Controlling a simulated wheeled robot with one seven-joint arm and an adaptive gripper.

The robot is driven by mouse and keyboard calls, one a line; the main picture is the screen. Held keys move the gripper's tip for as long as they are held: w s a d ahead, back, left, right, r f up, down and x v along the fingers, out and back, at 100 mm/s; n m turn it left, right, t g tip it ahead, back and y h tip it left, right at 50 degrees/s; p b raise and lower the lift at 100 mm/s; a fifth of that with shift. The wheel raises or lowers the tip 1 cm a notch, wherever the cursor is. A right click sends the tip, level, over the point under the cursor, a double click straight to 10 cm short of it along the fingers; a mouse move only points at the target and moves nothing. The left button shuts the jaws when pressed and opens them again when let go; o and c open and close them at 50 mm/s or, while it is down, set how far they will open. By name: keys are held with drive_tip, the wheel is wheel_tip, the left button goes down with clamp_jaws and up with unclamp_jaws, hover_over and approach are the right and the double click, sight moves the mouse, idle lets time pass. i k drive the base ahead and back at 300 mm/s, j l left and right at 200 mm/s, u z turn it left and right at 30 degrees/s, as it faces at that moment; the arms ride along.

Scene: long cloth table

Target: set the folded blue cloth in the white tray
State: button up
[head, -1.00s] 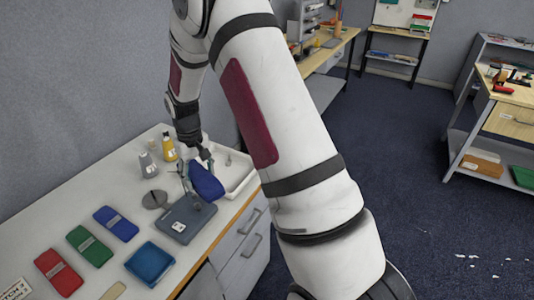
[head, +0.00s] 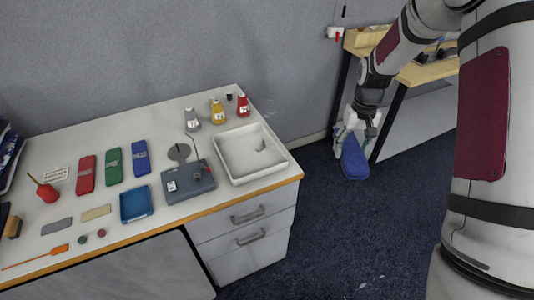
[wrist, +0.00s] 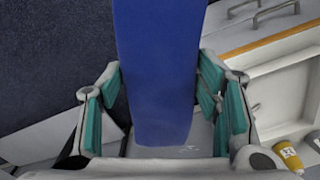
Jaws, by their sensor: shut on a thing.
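The folded blue cloth (head: 354,158) hangs in my gripper (head: 357,127), out over the dark floor to the right of the table. In the wrist view the cloth (wrist: 155,70) runs between the teal-padded fingers (wrist: 165,105), which are closed around it. The white tray (head: 240,155) stands at the table's right end, well to the left of the gripper. A small grey item (head: 262,146) lies in it. The tray also shows at the right of the wrist view (wrist: 290,95).
Bottles, one grey (head: 192,119), one yellow (head: 218,112) and one red (head: 243,105), stand behind the tray. A grey device (head: 185,185) is left of it, with a blue tray (head: 136,204) farther left. Another bench (head: 425,72) stands behind my arm.

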sight(238, 158)
drive_tip(key=l+u, duration=0.3)
drive_tip(key=k+l+u, duration=0.1)
drive_tip(key=l+u, duration=0.2)
drive_tip(key=l, duration=0.15)
drive_tip(key=i+u, duration=0.6)
drive_tip(key=u, duration=0.15)
drive_tip(key=i, duration=0.25)
